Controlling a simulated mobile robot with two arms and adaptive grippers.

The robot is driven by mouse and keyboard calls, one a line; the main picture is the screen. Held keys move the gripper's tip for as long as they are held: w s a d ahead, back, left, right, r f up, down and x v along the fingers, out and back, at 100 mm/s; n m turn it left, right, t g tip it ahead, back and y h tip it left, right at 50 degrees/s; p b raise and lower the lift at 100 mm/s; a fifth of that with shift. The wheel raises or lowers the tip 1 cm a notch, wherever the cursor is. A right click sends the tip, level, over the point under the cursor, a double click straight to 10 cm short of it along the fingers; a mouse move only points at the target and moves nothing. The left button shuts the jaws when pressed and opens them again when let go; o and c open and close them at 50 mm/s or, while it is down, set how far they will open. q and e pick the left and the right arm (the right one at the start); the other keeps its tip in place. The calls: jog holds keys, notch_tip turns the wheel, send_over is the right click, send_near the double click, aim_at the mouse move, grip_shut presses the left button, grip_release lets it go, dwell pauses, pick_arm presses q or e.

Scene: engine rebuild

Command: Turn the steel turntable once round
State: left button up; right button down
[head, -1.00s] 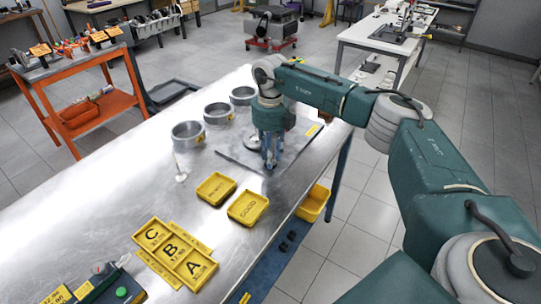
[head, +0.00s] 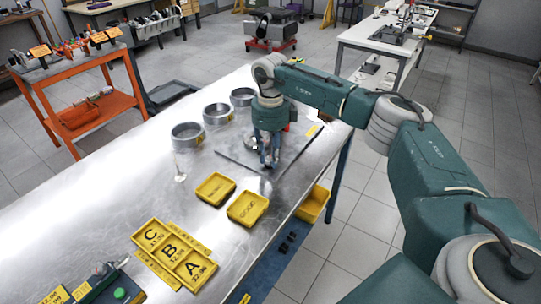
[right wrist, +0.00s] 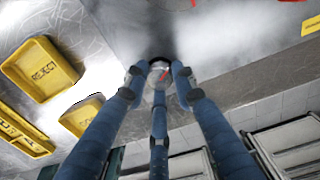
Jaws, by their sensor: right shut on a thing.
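My right gripper (head: 268,163) reaches down onto the metal workbench, with its blue fingers closed together. In the right wrist view the fingertips (right wrist: 160,75) meet around a small round steel piece (right wrist: 160,72) with a red mark, which looks like part of the steel turntable. In the head view a small bright bit (head: 251,143), perhaps the turntable's edge, shows just left of the fingers; the gripper hides most of that spot. My left gripper is out of view.
Several steel rings (head: 187,135) stand at the bench's far left edge. Two yellow trays (head: 247,208) lie in front of the gripper, and a yellow A-B-C tray (head: 175,254) lies nearer. Bare bench (head: 110,195) lies at left.

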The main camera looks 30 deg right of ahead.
aim_at(271, 158)
jog(key=shift+w+r, duration=0.1)
dwell(0.3)
jog(key=c, duration=1.4)
grip_release()
notch_tip(271, 158, up, 12)
